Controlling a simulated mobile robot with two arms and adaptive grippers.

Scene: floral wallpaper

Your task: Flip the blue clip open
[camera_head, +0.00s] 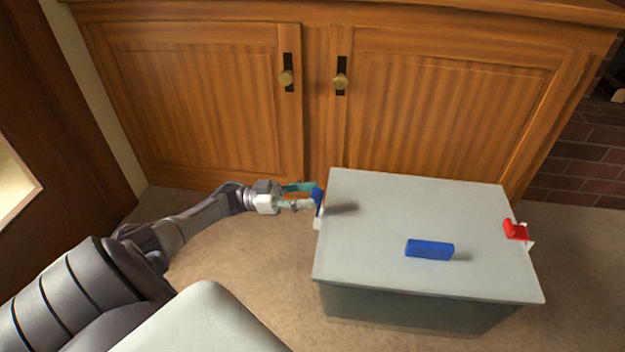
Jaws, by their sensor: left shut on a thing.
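The blue clip (318,201) is at the left edge of a closed grey-lidded box (400,200). My left gripper (307,197) reaches in from the left, and its fingers are shut on the blue clip at the lid's left rim. The fingertips partly hide the clip, so its exact angle is hard to tell. A red clip (515,230) sits at the lid's right edge, with a white piece beside it. My right gripper is not in view.
A blue block (429,249) lies on the lid, right of its middle. A wooden cabinet (215,100) with two knobs stands behind the box. A brick surface (585,160) is at the right. The beige floor (240,260) left of the box is clear.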

